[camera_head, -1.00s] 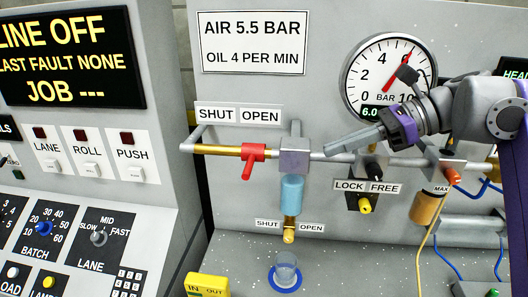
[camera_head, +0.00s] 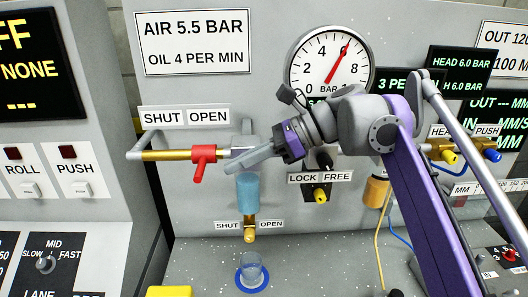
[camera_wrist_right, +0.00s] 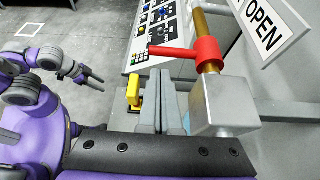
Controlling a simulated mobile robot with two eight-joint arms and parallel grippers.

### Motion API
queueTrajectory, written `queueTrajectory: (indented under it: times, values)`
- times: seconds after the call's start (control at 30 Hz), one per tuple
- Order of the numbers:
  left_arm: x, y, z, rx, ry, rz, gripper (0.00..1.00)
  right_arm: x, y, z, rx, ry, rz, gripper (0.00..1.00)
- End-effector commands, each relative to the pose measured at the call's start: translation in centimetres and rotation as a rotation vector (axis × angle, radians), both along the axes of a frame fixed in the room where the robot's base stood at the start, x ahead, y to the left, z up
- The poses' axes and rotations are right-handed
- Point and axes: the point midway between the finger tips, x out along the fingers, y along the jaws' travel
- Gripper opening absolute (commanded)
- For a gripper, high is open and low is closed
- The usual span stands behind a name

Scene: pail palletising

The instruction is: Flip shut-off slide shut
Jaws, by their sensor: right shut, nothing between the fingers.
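The shut-off slide is a red collar with a short lever (camera_head: 202,155) on a brass pipe (camera_head: 165,155). It sits below the OPEN word of the SHUT/OPEN label (camera_head: 185,117), at the brass section's right end near the grey block. In the right wrist view the red slide (camera_wrist_right: 207,52) is beyond the fingers and to their right, beside the grey block (camera_wrist_right: 222,104). My right gripper (camera_head: 232,166) is shut and empty, its tips in front of the block, just right of the slide. Its fingers also show in the wrist view (camera_wrist_right: 158,112). My left gripper (camera_wrist_right: 92,78) is open, away at left.
A blue-tinted oil bowl (camera_head: 247,190) hangs below the block, with a brass drain (camera_head: 250,232) and a clear cup (camera_head: 252,268) under it. The pressure gauge (camera_head: 328,65) and LOCK/FREE valve (camera_head: 319,193) are to the right. Panel left of the slide is clear.

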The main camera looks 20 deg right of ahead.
Motion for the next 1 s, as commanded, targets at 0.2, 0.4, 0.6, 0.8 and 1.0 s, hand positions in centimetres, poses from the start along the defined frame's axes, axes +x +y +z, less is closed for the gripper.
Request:
queueTrajectory:
  times: [0.2,0.4,0.6,0.8,1.0]
  values:
    - [0.1,0.0,0.2,0.000,-0.001,0.000,0.50,0.8,2.9,-0.5,0.000,0.000,0.002,0.00]
    - [0.1,0.0,0.2,0.000,-0.001,0.000,0.50,1.0,3.7,-0.7,0.000,-0.001,0.000,0.00]
    - [0.1,0.0,0.2,0.000,-0.001,0.000,0.50,1.0,3.7,-0.7,0.000,-0.001,0.000,0.00]
    - [0.2,0.0,0.5,0.000,-0.003,0.000,0.50,1.3,4.7,-0.6,0.000,-0.001,0.004,0.00]
    - [0.5,0.0,1.5,0.000,-0.009,0.000,0.50,2.6,9.4,-0.5,0.000,-0.002,0.008,0.00]
